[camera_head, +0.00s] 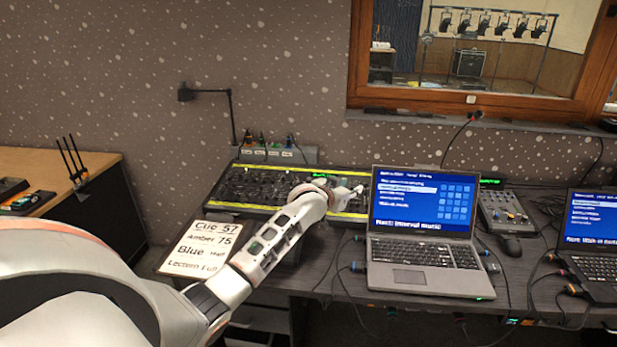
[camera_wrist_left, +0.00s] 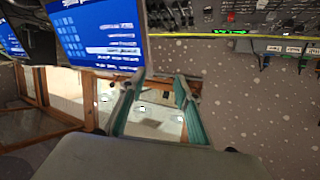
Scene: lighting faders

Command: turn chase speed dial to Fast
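The lighting desk (camera_head: 245,188) is a dark console with yellow edge strips, many small controls and a lit green display. It also shows in the left wrist view (camera_wrist_left: 215,17) along the upper edge. I cannot pick out the chase speed dial or its labels in either view. My left gripper (camera_head: 348,192) is over the right end of the desk, and my forearm hides part of the desk's front. In the left wrist view its two teal finger pads stand apart with nothing between them, so the gripper (camera_wrist_left: 160,88) is open. My right gripper is not in view.
A laptop (camera_head: 420,252) stands just right of the desk and close to my left gripper. A cue sign (camera_head: 195,250) lies in front at the left. A small mixer (camera_head: 505,210), a mouse (camera_head: 509,245), cables and a second laptop (camera_head: 592,232) are farther right.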

